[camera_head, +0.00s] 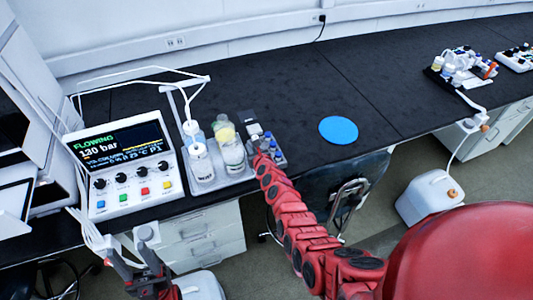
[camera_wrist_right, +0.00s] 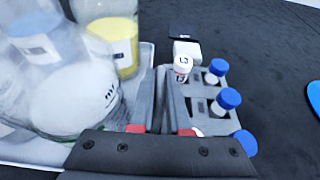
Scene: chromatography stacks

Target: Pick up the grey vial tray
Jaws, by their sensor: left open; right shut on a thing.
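The grey vial tray (camera_head: 280,161) sits on the black bench, right of the bottle tray. It holds several blue-capped vials and a white-capped one. In the right wrist view the vial tray (camera_wrist_right: 205,90) fills the right side. My right gripper (camera_head: 258,148) reaches down to its left side; in the wrist view the right gripper's fingers (camera_wrist_right: 163,90) are closed together on its near-left edge. The exact contact is partly hidden by the fingers. My left gripper (camera_head: 132,246) is open and empty at the lower left, in front of the bench edge.
A light tray (camera_head: 237,179) with bottles (camera_head: 232,155) stands close on the left, beside my right fingers. The pump box (camera_head: 125,160) is further left. A blue disc (camera_head: 338,130) lies on the bench to the right, with clear bench around it.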

